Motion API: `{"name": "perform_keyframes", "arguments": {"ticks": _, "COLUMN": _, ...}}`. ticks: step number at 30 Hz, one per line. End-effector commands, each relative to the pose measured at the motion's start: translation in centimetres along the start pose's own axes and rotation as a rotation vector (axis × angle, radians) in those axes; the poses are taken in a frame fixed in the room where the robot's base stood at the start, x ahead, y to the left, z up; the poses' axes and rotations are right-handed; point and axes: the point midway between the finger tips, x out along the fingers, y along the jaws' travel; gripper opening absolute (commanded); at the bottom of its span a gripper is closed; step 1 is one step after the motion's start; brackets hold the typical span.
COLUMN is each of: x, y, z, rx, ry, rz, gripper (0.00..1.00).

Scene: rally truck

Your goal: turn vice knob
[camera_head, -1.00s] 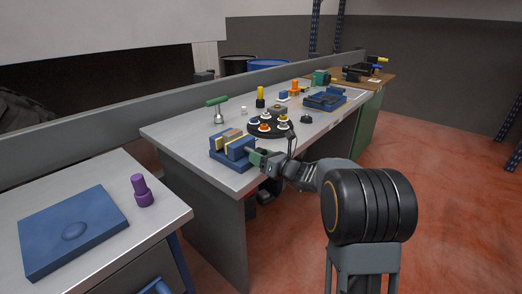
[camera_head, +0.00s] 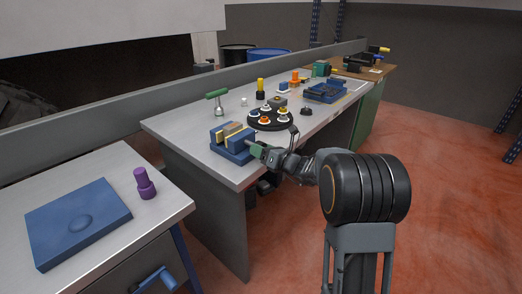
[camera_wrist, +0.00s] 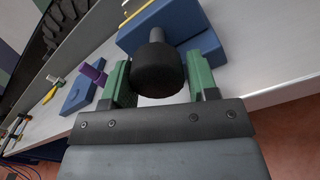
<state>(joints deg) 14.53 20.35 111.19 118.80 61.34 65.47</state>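The blue vice (camera_head: 222,150) stands on the near edge of the grey workbench, with a pale block between its jaws. In the wrist view the vice (camera_wrist: 205,42) is at the top, and its round black knob (camera_wrist: 157,68) points toward me. My gripper (camera_wrist: 158,80) has its two green fingers apart, one on each side of the knob. A gap shows at the left finger; I cannot tell whether the right finger touches. In the head view my gripper (camera_head: 258,150) is at the vice's right end and hides the knob.
A dark round tray (camera_head: 255,124) with several coloured pieces and a green-handled tool (camera_head: 217,96) stand behind the vice. A nearer table at left holds a blue plate (camera_head: 75,222) and a purple piece (camera_head: 145,183). The red floor at right is clear.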

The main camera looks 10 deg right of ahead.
Motion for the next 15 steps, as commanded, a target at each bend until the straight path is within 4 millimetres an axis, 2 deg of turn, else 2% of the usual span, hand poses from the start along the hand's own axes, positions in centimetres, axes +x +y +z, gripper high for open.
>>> {"name": "perform_keyframes", "arguments": {"ticks": 1, "x": -0.04, "y": -0.08, "z": 0.02, "rx": 0.000, "ry": -0.001, "rz": -0.002, "gripper": 0.57}}
{"name": "perform_keyframes", "arguments": {"ticks": 6, "x": 0.17, "y": 0.21, "z": -0.06, "rx": -0.001, "ry": 0.001, "rz": 0.004, "gripper": 0.73}}
{"name": "perform_keyframes", "arguments": {"ticks": 15, "x": -0.05, "y": 0.26, "z": -0.01, "rx": -0.002, "ry": 0.001, "rz": 0.006, "gripper": 0.74}}
